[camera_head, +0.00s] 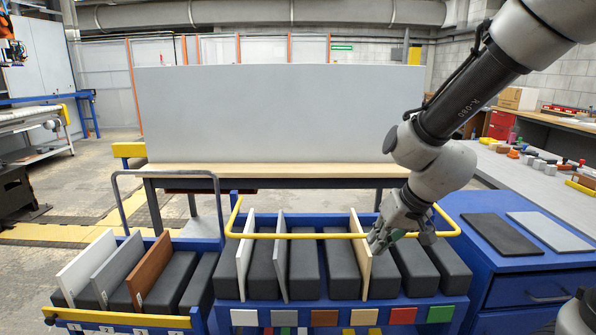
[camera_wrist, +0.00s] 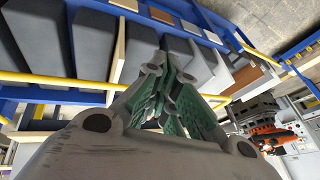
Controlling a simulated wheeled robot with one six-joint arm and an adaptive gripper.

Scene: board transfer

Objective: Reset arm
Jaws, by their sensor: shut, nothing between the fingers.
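My gripper (camera_head: 400,236) is above the right part of the middle blue rack (camera_head: 340,308), close to the yellow rail (camera_head: 305,235). In the wrist view my gripper (camera_wrist: 163,72) shows green-lined fingers drawn together, with no board between them. A cream board (camera_head: 360,255) stands upright in the rack just left of my gripper; I cannot tell whether they touch. A white board (camera_head: 244,256) and a grey board (camera_head: 281,257) stand further left in the same rack, between dark blocks.
A left blue rack (camera_head: 190,325) holds a white board (camera_head: 86,262), a grey board (camera_head: 117,267) and a brown board (camera_head: 150,266). A blue cabinet (camera_head: 535,270) at right carries a black panel (camera_head: 501,235) and a light panel (camera_head: 549,231). A large grey panel (camera_head: 275,115) stands behind.

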